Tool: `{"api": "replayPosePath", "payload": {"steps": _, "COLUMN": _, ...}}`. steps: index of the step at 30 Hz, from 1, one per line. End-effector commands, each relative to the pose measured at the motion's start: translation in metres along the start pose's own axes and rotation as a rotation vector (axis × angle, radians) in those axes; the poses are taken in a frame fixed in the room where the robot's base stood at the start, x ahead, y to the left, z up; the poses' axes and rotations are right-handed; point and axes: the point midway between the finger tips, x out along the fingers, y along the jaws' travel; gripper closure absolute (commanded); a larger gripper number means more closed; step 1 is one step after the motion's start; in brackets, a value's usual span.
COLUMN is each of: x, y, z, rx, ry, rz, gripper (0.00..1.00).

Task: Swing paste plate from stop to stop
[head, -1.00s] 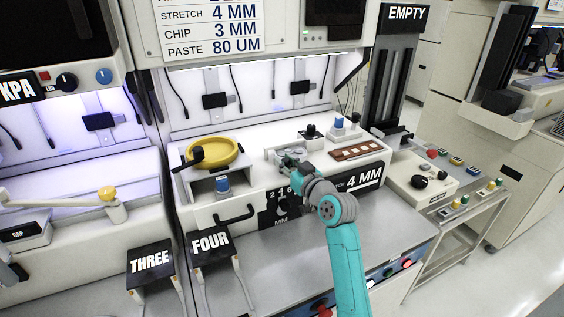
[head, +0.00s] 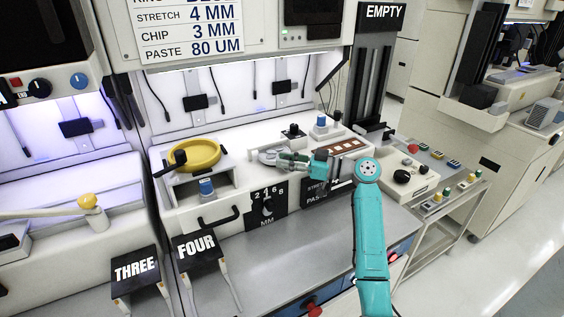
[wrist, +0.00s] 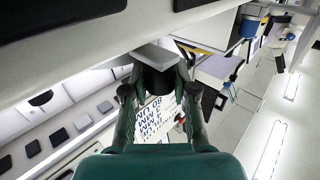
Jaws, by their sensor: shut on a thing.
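My gripper (head: 283,160) reaches left, low over the front of the white bench unit. In the wrist view its fingers (wrist: 157,88) are shut on a dark block (wrist: 160,80) with a pale grey slab (wrist: 155,56) at its far end. In the head view a small grey plate-like part (head: 266,153) shows at the fingertips. It may be the paste plate, but the gripper partly hides it. I cannot tell whether it is against a stop.
A yellow round dish (head: 194,153) with a black knob stands to the left. A dark numbered dial (head: 266,205) is on the front face below. A brown strip tray (head: 342,146) and a blue-topped knob (head: 321,122) lie to the right.

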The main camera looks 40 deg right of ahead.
Motion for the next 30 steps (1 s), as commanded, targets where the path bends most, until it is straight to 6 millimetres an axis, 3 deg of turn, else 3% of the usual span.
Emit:
{"api": "replayPosePath", "payload": {"steps": 22, "x": -0.0041, "y": 0.0051, "z": 0.0018, "rx": 0.003, "ry": -0.004, "rz": -0.092, "gripper": 1.00}}
{"api": "replayPosePath", "payload": {"steps": 23, "x": -0.0041, "y": 0.0052, "z": 0.0018, "rx": 0.003, "ry": -0.004, "rz": -0.092, "gripper": 0.71}}
{"api": "replayPosePath", "payload": {"steps": 25, "x": -0.0040, "y": 0.0051, "z": 0.0017, "rx": 0.003, "ry": -0.003, "rz": -0.092, "gripper": 0.53}}
{"api": "replayPosePath", "payload": {"steps": 26, "x": -0.0040, "y": 0.0051, "z": 0.0016, "rx": 0.003, "ry": -0.003, "rz": -0.092, "gripper": 0.47}}
{"api": "replayPosePath", "payload": {"steps": 30, "x": -0.0041, "y": 0.0051, "z": 0.0011, "rx": 0.002, "ry": -0.002, "rz": -0.091, "gripper": 0.47}}
